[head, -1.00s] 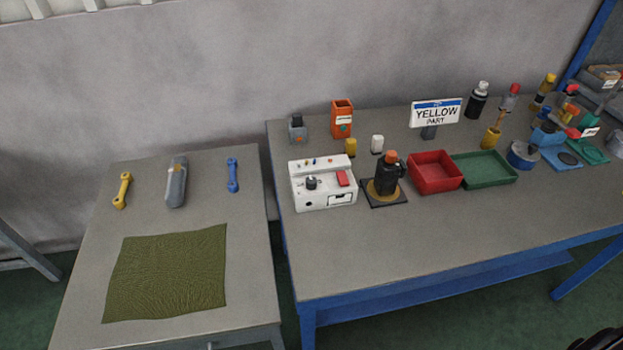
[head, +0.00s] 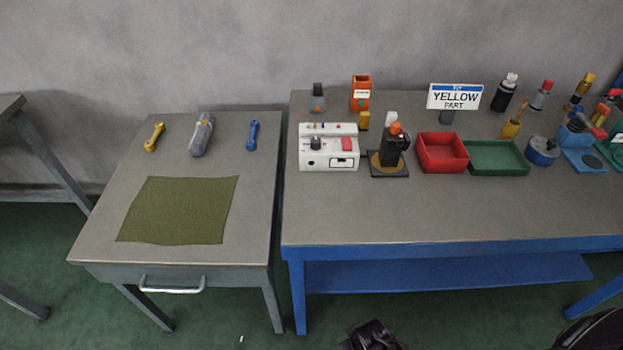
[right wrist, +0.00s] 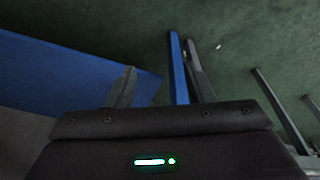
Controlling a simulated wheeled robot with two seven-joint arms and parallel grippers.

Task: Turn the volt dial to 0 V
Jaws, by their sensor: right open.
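The white device box (head: 329,158) stands on the left part of the blue-framed workbench, near its left edge. A black dial (head: 316,143) sits on it, left of a red block; its marks are too small to read. In the right wrist view my right gripper (right wrist: 160,88) is open and empty, below the workbench top and far from the dial. My left gripper is not in view.
A black bottle-like item (head: 393,150) on a dark pad stands just right of the box. A red tray (head: 442,168) and a green tray (head: 498,171) follow. A grey side table (head: 108,240) stands left. The workbench front is clear.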

